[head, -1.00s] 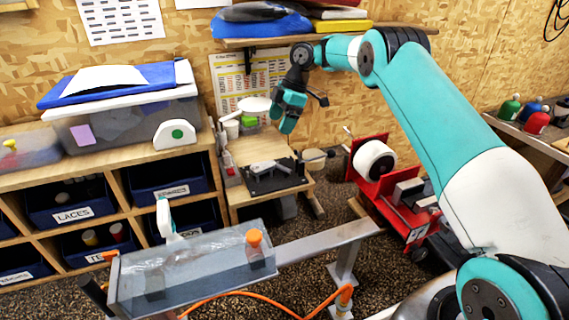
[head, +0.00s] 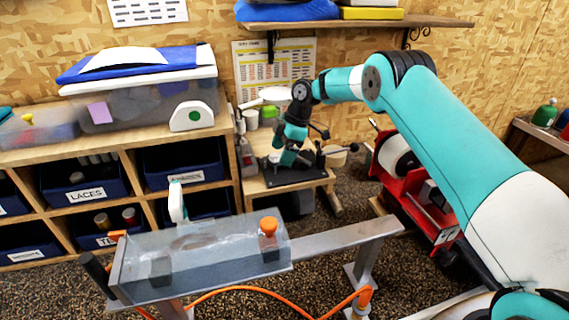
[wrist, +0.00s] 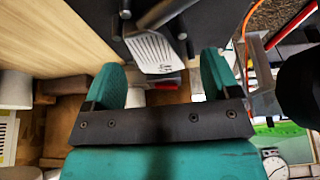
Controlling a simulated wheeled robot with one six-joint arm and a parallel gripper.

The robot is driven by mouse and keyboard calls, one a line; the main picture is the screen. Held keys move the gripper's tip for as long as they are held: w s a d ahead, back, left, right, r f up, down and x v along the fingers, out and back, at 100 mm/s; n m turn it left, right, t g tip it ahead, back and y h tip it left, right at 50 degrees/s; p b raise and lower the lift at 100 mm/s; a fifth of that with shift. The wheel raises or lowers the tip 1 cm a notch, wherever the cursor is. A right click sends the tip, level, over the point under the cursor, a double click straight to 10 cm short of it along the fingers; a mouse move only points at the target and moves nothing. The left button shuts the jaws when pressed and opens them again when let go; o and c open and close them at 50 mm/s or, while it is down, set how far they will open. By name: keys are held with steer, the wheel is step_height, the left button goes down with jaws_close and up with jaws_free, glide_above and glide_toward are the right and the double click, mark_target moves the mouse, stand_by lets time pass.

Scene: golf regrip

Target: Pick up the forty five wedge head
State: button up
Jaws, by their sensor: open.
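My gripper (head: 285,158) is low over a black plate (head: 312,180) on the small wooden bench in the head view. In the wrist view my gripper (wrist: 160,76) is open, with one teal finger on each side. A grey iron-type club head (wrist: 152,50) with a grooved face lies between and slightly beyond the fingers. I see no finger closed on it. I cannot read a loft number, so I cannot tell if it is the forty five wedge. My gripper hides most of the plate's contents in the head view.
Dark rods and posts stand close around the head in the wrist view. A red machine with a white drum (head: 397,157) stands right of the bench. A clear trough (head: 205,262) and a metal rail (head: 345,238) are in front. Shelves with bins (head: 85,185) are left.

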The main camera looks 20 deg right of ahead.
steer(key=shift+a+f, duration=0.25)
steer(key=shift+f, duration=0.4)
steer(key=c, duration=1)
steer(key=shift+r, duration=0.1)
